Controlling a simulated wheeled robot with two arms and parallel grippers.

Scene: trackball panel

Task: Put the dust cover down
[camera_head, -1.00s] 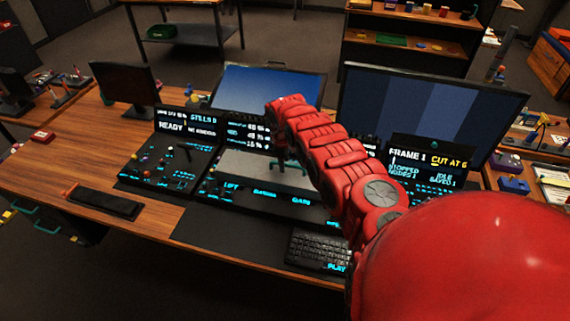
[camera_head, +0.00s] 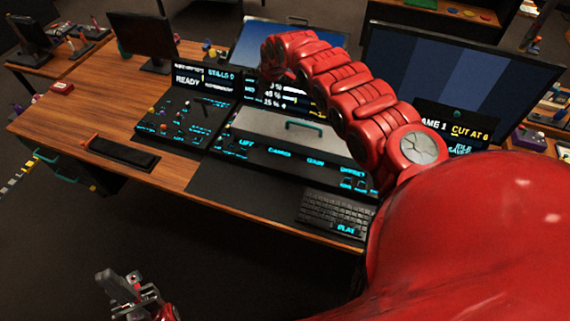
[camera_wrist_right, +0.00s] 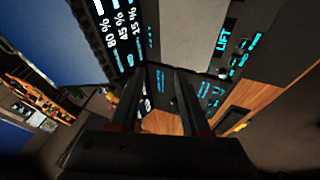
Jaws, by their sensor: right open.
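The dust cover is a flat grey lid (camera_head: 262,124) with a teal handle (camera_head: 304,126) in the head view. It lies low and looks level over the middle console panel, behind the labelled strip. Part of its right side is hidden by my red right arm. A grey surface, probably the cover, shows in the right wrist view (camera_wrist_right: 190,28). My right gripper (camera_wrist_right: 160,95) is open, with nothing between its fingers; the arm hides it in the head view. My left gripper (camera_head: 128,287) is low at the left, away from the desk, and its fingers are hard to separate.
The console (camera_head: 178,130) with small knobs stands left of the cover, with lit displays (camera_head: 205,80) behind. A keyboard (camera_head: 335,212) lies in front right. A black wrist pad (camera_head: 122,153) lies at left. Large monitors (camera_head: 455,80) stand behind. Bare wood (camera_head: 85,115) is clear at left.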

